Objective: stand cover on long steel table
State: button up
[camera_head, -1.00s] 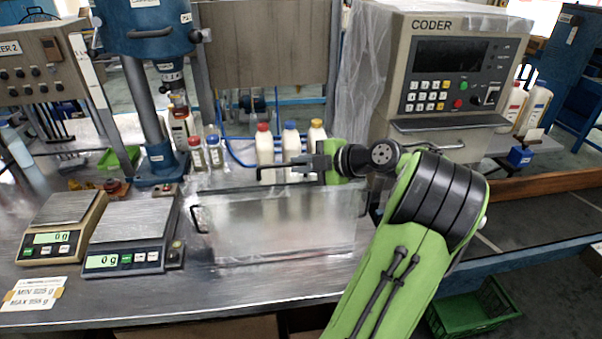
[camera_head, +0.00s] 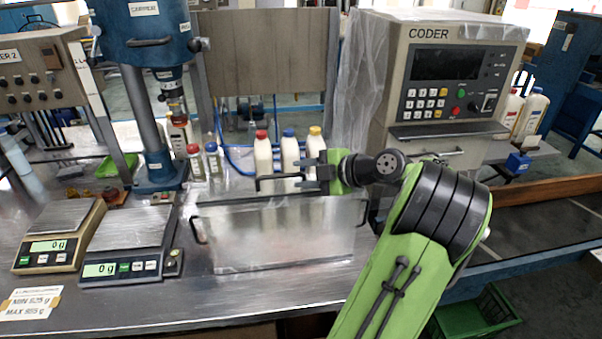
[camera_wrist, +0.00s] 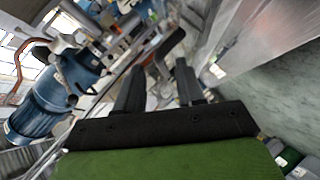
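The cover (camera_head: 285,235) is a flat, shiny steel panel with dark handles. It stands upright on the long steel table (camera_head: 190,311), near the middle, its lower edge at the tabletop.
Two scales (camera_head: 125,268) stand on the left, both reading 0 g. Several bottles (camera_head: 263,153) stand behind the cover. The coder (camera_head: 450,75) stands at the back right. A blue column machine (camera_head: 150,120) rises at the back left. The table front is clear.

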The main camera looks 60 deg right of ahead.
jog(key=p+v, duration=0.2)
jog(key=v, duration=0.9)
jog(key=w+a+f+m+g+y, duration=0.15)
jog(key=w+a+g, duration=0.25)
jog(key=w+a, duration=0.65)
jog(key=w+a+m+g, duration=0.2)
jog(key=w+a, duration=0.1)
jog(key=a, duration=0.4)
jog(key=w+a+m+g, duration=0.1)
jog(key=w+a+m, duration=0.15)
jog(key=a, duration=0.55)
jog(key=s+a+f+m+h, duration=0.1)
jog(key=s+a+f+m, duration=0.2)
jog(key=s+a+m, duration=0.3)
jog(key=s+a, duration=0.5)
jog(key=s, duration=0.2)
jog(key=shift+s+a+f+m+g, duration=0.2)
jog(key=shift+s+f+m+g, duration=0.1)
jog(key=shift+s, duration=0.1)
jog(key=shift+h, duration=0.25)
